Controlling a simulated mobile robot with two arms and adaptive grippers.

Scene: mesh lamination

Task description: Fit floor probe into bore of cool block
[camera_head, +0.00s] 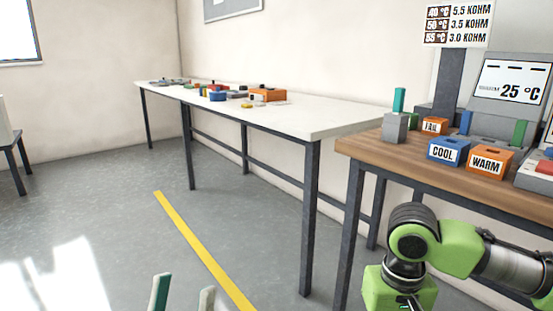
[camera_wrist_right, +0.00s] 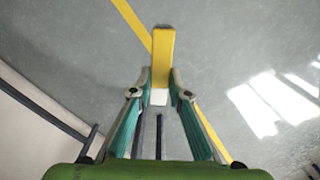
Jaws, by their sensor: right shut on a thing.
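The blue block labelled COOL (camera_head: 445,151) stands on the wooden bench at right in the head view, with a dark bore in its top. In the right wrist view my right gripper (camera_wrist_right: 160,88) is shut on a yellow bar-shaped probe (camera_wrist_right: 163,52) with a pale end between the fingers. I take it for the floor probe; it is held above the grey floor, away from the block. In the head view, my left gripper (camera_head: 183,298) shows only its fingertips at the bottom edge, apart, with nothing seen between them.
An orange WARM block (camera_head: 485,162) stands right of the blue block. A smaller orange block (camera_head: 432,127) and a grey block (camera_head: 395,127) with a green upright piece stand behind. A display reads 25 °C (camera_head: 510,82). A long white table (camera_head: 330,118) stands left, with open floor in front.

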